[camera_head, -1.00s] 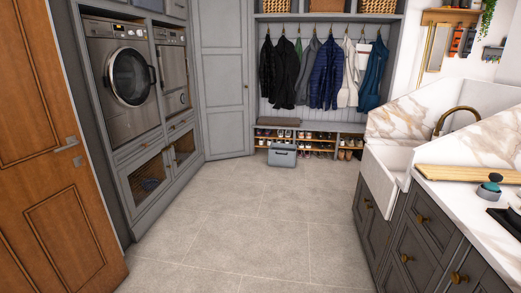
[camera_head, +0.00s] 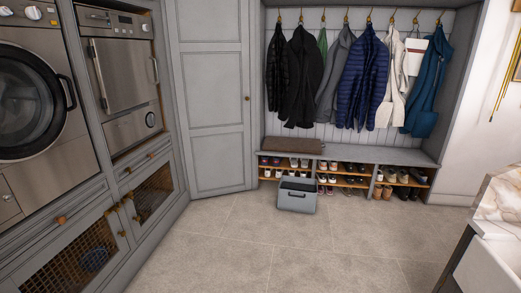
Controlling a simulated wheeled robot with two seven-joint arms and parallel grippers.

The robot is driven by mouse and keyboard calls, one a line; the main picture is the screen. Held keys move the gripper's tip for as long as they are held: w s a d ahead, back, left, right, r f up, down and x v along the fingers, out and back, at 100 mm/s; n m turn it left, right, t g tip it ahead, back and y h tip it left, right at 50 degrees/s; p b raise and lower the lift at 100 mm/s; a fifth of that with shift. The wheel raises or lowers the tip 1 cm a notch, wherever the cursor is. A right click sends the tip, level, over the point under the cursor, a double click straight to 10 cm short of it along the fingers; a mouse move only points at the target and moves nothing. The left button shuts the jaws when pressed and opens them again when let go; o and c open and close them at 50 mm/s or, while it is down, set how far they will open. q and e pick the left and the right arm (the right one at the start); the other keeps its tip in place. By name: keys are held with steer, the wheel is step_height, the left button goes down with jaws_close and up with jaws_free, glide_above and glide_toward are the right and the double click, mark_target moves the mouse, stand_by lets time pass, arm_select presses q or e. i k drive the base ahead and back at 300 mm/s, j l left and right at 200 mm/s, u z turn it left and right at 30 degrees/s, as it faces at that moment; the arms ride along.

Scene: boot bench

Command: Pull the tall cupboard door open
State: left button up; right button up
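The tall cupboard door (camera_head: 212,100) is a grey panelled door between the appliance wall and the coat bench. It looks shut. A small round brown knob (camera_head: 247,98) sits near its right edge, at about mid height. Neither of my grippers shows in the head view, so I cannot see their state.
A grey bin (camera_head: 297,196) stands on the floor before the boot bench (camera_head: 375,154), right of the door. Appliances and mesh-fronted cabinets (camera_head: 75,262) line the left. A white sink (camera_head: 487,268) juts in at lower right. The tiled floor (camera_head: 225,245) between is clear.

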mark_target(209, 40)
steer(key=i, duration=3.15)
